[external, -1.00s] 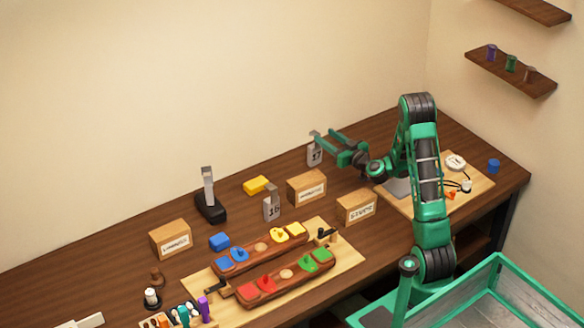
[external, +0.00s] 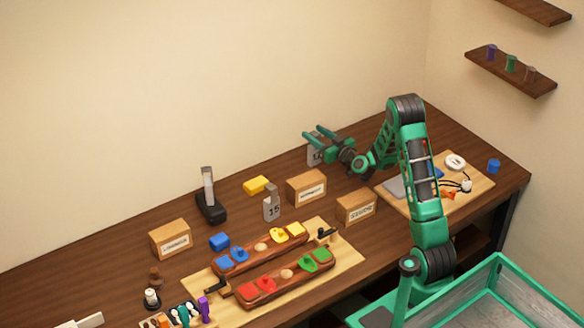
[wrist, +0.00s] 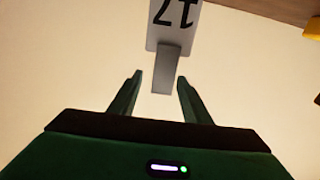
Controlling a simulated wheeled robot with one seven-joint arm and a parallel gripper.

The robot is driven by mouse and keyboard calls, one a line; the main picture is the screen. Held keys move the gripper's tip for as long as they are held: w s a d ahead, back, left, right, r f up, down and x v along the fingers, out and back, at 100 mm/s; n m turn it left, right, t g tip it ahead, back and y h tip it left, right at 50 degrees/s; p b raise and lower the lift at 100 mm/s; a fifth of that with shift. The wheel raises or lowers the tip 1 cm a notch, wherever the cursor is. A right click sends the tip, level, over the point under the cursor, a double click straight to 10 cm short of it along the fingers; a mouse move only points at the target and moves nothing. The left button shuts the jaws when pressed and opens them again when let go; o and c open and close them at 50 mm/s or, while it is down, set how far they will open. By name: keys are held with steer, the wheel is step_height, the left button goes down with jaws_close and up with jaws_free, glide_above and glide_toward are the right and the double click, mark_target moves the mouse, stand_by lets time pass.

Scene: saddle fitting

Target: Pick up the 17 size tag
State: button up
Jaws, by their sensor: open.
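The 17 size tag (wrist: 174,28) is a light grey plate with a black number and a narrow stem. In the wrist view it shows upside down at the top, with its stem (wrist: 167,74) pointing between the fingers. My gripper (wrist: 157,82) is open, one finger on each side of the stem's line, with no contact visible. In the external view my gripper (external: 311,140) is at the tag (external: 315,157), toward the back of the table, and its fingers partly cover the tag's top.
A second tag marked 15 (external: 271,208) stands left of a labelled cardboard box (external: 307,188). Another box (external: 356,207) is nearer. A yellow block (external: 256,185) and a black stand (external: 211,209) are to the left. The wall rises behind the table.

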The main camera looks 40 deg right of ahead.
steer(key=w, duration=0.4)
steer(key=shift+a, duration=0.3)
jaws_close()
